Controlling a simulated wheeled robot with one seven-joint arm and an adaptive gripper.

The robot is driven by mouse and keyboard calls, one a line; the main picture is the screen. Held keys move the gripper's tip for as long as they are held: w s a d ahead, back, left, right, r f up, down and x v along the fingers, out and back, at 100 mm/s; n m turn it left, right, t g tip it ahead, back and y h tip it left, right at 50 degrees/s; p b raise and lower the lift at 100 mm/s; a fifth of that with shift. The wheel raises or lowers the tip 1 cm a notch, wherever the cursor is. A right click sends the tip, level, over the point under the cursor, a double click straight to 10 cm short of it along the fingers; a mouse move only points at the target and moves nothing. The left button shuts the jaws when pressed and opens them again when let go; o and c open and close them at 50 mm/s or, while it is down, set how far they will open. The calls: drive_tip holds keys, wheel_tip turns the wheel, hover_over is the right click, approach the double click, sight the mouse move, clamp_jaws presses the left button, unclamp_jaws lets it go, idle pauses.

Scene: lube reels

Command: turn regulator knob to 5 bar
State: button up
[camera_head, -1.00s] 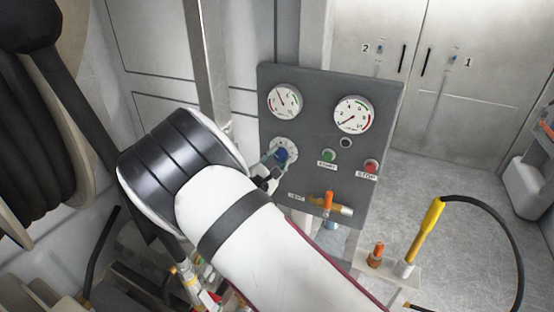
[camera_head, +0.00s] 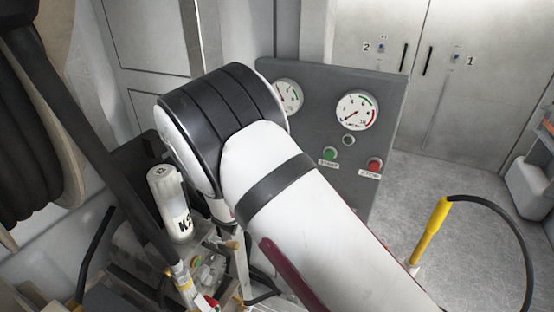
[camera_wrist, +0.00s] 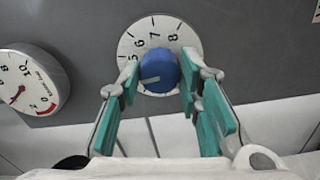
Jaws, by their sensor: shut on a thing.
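The blue regulator knob (camera_wrist: 158,72) sits on a white round dial (camera_wrist: 174,36) in the wrist view. Figures 5, 6, 7 and 8 show along the dial's upper part; its lower part is hidden. A pale mark on the knob points left and slightly down, below the 5. My gripper (camera_wrist: 159,76) is shut on the knob, with one teal finger on each side. In the head view my arm hides the knob and gripper. The left gauge (camera_head: 291,95) on the grey panel (camera_head: 386,98) is partly covered by my arm.
A larger gauge (camera_head: 357,110) is on the panel, above a green button (camera_head: 330,154) and a red button (camera_head: 375,165). A white canister (camera_head: 172,200) stands left of my arm. A yellow-handled hose (camera_head: 428,235) stands at right. Open floor lies beyond it.

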drive_tip(key=shift+f+m+b, duration=0.15)
drive_tip(key=shift+m+b, duration=1.25)
drive_tip(key=shift+m, duration=0.9)
drive_tip(key=o, duration=1.1)
drive_tip(key=shift+o, duration=0.2)
drive_tip(key=v, duration=1.2)
